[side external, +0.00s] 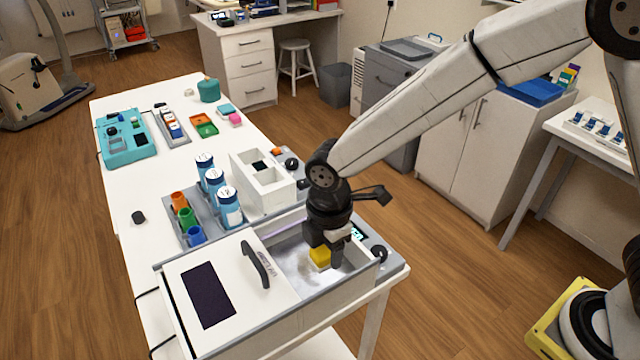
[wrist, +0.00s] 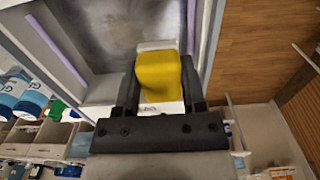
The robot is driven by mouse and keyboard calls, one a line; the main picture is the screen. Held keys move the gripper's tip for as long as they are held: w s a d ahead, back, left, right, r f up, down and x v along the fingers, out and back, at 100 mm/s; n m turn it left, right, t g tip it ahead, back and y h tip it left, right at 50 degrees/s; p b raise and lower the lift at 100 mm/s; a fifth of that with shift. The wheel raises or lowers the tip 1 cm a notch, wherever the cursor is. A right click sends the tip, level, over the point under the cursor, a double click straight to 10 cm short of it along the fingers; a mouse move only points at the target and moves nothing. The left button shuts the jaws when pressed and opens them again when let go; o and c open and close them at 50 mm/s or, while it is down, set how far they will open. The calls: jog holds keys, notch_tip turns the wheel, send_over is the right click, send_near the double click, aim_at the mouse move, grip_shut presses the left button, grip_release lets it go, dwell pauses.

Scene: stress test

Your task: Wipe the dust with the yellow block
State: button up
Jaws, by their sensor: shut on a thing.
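The yellow block (side external: 320,257) is between the fingers of my gripper (side external: 326,247), inside the white box with the open top. My gripper is shut on the block. In the wrist view the yellow block (wrist: 159,77) sits between the two dark fingers of my gripper (wrist: 158,90), with a white part at its edges. Greyish dust (side external: 300,268) shows on the box floor around the block. In the wrist view a dark grey smudged patch (wrist: 110,22) lies on the floor beyond the block. I cannot tell whether the block touches the floor.
A white lid panel (side external: 232,285) with a dark window and a black handle (side external: 256,264) covers the left part of the box. Box walls (side external: 350,287) stand close around my gripper.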

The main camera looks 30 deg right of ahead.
aim_at(324, 286)
jog(key=shift+f, duration=3.75)
jog(key=shift+w, duration=1.2)
grip_shut()
jog(key=shift+w, duration=3.75)
jog(key=shift+s, duration=5.05)
jog(key=shift+a, duration=0.4)
jog(key=shift+w, duration=5.15)
jog(key=shift+s, duration=5.05)
jog(key=shift+r, duration=4.1)
